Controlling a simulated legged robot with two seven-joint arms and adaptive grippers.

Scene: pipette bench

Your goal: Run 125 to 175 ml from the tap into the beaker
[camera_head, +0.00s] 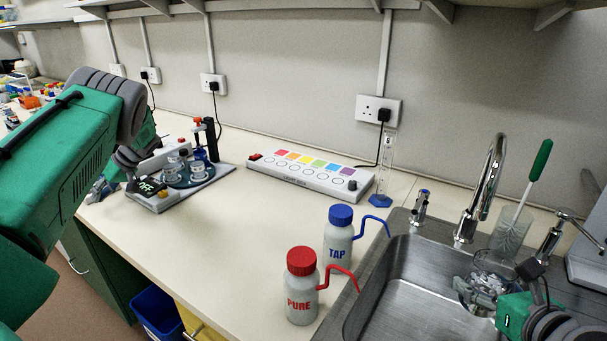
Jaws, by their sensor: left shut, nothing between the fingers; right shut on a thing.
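The chrome tap (485,185) rises at the back of the steel sink (400,275), with its curved spout over the basin. My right gripper (482,292) is low over the right part of the sink, shut on the clear glass beaker (494,261). The beaker is below the spout; its liquid level and graduations are too small to read, and I cannot tell whether water is running. My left gripper (100,190) is shut and empty at the left, beside the balance and stirrer unit (165,198).
The TAP bottle (339,240) and PURE bottle (301,290) stand left of the sink, spouts pointing toward it. A green-handled brush (540,160) stands in a glass behind the beaker. A measuring cylinder (385,170) and a colour-patch box (305,178) stand at the back. The bench's middle is clear.

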